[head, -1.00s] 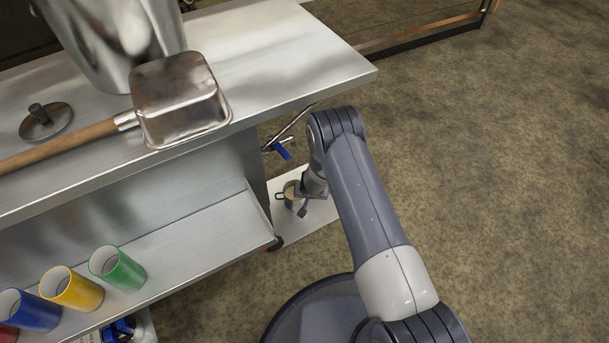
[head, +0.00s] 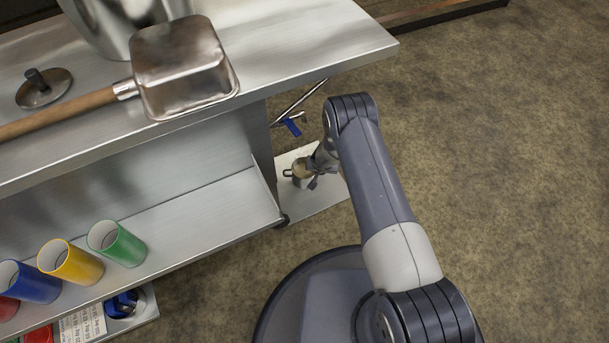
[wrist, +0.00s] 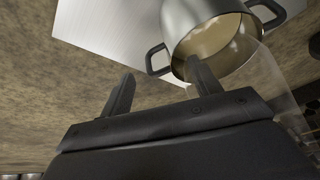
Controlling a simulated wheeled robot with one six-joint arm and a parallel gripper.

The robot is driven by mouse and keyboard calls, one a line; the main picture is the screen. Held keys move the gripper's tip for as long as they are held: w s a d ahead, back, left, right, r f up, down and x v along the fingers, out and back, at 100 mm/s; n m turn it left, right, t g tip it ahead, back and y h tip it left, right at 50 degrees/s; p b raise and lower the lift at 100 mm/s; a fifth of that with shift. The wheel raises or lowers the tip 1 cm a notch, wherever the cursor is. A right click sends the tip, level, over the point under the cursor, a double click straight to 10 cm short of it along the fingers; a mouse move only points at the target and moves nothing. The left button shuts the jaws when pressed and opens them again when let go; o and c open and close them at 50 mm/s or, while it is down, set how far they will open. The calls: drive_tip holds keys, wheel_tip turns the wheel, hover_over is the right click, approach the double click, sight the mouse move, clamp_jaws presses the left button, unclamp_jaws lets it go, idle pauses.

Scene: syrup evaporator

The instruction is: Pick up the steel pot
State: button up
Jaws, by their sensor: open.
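The steel pot (wrist: 190,20) shows at the top of the wrist view, with two dark loop handles and a pale inside. In the head view the small pot (head: 301,170) stands on a low white board (head: 318,202) beside the table's end, partly hidden by my gripper. My gripper (wrist: 157,85) is open, its two dark fingers apart. The right finger overlaps the pot's rim in the wrist view; I cannot tell whether it touches. The left finger is clear of the pot, below the left handle. Nothing is between the fingers that I can make out as held.
A steel table (head: 300,50) bears a square long-handled scoop (head: 183,65), a lid (head: 44,88) and a large pot (head: 125,20). Green (head: 117,243), yellow (head: 70,263) and blue (head: 28,283) cups stand on its lower shelf. A blue-handled valve (head: 292,127) sits above the board. Floor at right is clear.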

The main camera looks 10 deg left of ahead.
sight(321, 174)
drive_tip(key=b+x, duration=0.3)
drive_tip(key=x, duration=0.2)
drive_tip(key=shift+s+f, duration=0.1)
drive_tip(key=shift+s, duration=0.05)
drive_tip(key=shift+c, duration=0.4)
drive_tip(key=shift+d, duration=0.1)
clamp_jaws()
